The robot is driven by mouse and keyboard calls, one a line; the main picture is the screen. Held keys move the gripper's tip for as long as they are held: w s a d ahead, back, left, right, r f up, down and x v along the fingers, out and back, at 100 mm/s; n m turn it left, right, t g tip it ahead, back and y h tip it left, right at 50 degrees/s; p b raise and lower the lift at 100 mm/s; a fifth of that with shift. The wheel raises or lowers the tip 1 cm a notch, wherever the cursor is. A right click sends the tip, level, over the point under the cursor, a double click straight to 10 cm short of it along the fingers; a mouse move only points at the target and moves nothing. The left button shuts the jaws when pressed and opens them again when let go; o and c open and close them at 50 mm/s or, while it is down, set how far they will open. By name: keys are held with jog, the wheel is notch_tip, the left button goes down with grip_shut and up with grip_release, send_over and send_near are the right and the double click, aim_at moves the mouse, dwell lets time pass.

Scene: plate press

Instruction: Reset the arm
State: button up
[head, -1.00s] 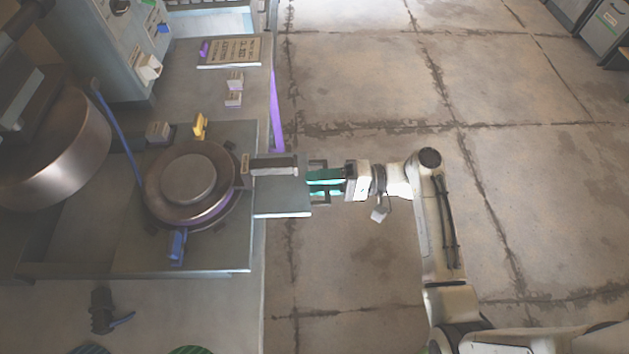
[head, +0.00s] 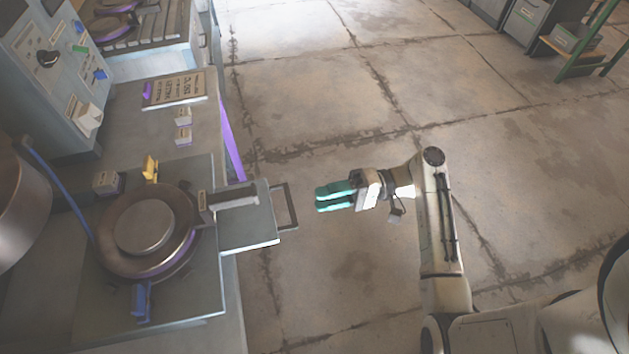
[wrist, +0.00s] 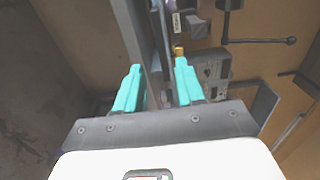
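My gripper (head: 335,197) has teal fingers and hangs over the open floor, to the right of the press plate's handle (head: 287,206). Clear floor shows between the fingertips and the handle in the head view. In the wrist view the two teal fingers (wrist: 158,88) stand apart with nothing held between them. My arm reaches in from the lower right, its elbow bent.
The bench with the round metal plate (head: 145,228) and its sliding tray (head: 250,228) fills the left side. A control box (head: 62,75) stands at the back left. A green-framed shelf (head: 590,50) is far right. Floor around the gripper is free.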

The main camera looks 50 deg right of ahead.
dwell(0.3)
jog(key=s+a+f+n+g+h, duration=0.3)
jog(key=s+a+f+g+h, duration=0.4)
jog(key=f, duration=0.3)
jog(key=s+d+r+n+g+h, duration=0.2)
jog(key=s+n+h, duration=0.1)
jog(key=s+h, duration=0.3)
jog(key=shift+s+r+n+g+h, duration=0.2)
jog(key=shift+s+n+g+h, duration=0.15)
jog(key=shift+h, duration=0.55)
jog(key=shift+d, duration=0.1)
dwell(0.8)
